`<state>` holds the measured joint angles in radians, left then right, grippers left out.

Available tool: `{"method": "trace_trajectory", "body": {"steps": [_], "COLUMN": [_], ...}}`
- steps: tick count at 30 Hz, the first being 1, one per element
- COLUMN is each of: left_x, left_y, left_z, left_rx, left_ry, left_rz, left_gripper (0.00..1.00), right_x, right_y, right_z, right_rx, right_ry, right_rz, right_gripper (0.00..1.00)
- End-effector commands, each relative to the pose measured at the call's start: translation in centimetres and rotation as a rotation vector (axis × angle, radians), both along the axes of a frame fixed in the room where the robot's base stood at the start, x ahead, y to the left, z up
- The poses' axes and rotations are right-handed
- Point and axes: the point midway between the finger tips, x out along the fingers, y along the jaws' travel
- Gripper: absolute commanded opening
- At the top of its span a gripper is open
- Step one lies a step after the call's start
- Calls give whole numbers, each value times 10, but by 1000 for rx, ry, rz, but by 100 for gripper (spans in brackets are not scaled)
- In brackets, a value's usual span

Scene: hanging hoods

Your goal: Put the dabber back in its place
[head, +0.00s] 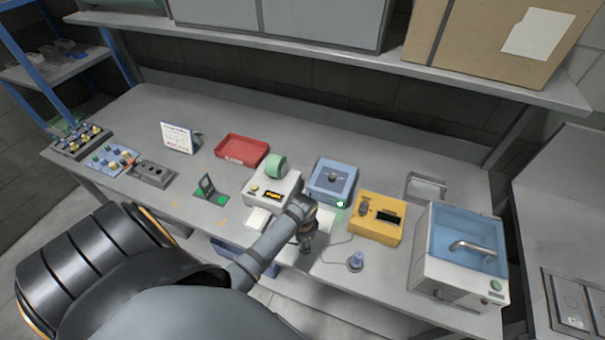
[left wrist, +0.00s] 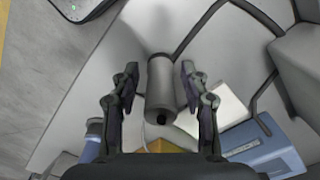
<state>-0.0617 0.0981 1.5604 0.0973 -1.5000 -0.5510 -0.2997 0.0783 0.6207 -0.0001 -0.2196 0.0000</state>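A grey cylinder with a dark end, which looks like the dabber (left wrist: 161,85), is in the middle of the left wrist view. My left gripper (head: 306,241) is low over the front part of the bench in the head view. In the left wrist view its two fingers (left wrist: 159,78) stand on either side of the cylinder, with a narrow gap on each side, so it is open around it. In the head view the gripper mostly hides the cylinder. I cannot tell which place belongs to the dabber. My right gripper is not in view.
A white device (head: 271,188), a blue device (head: 333,181) and a yellow device (head: 377,217) stand behind and right of the gripper. A small knob-like item (head: 355,261) with a cable lies to its right.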

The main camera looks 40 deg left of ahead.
Motion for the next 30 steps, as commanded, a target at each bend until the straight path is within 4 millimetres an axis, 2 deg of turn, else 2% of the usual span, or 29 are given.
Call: {"method": "trace_trajectory", "body": {"steps": [7, 11, 14, 21, 24, 30], "left_x": [0, 1, 1, 1, 1, 0], "left_y": [0, 0, 0, 0, 0, 0], "left_z": [1, 9, 28, 87, 105, 122], "left_rx": [0, 1, 0, 0, 1, 0], "left_ry": [0, -3, -4, -6, -4, 0], "left_rz": [0, 0, -1, -1, 0, -1], "left_gripper": [48, 48, 48, 48, 48, 48], "right_x": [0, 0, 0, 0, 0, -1], "right_y": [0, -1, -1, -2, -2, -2], "right_z": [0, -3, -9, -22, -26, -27], "right_rx": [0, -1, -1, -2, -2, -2], "right_ry": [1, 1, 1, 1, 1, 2], "right_rz": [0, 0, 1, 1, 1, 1], "right_gripper": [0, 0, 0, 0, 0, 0]}}
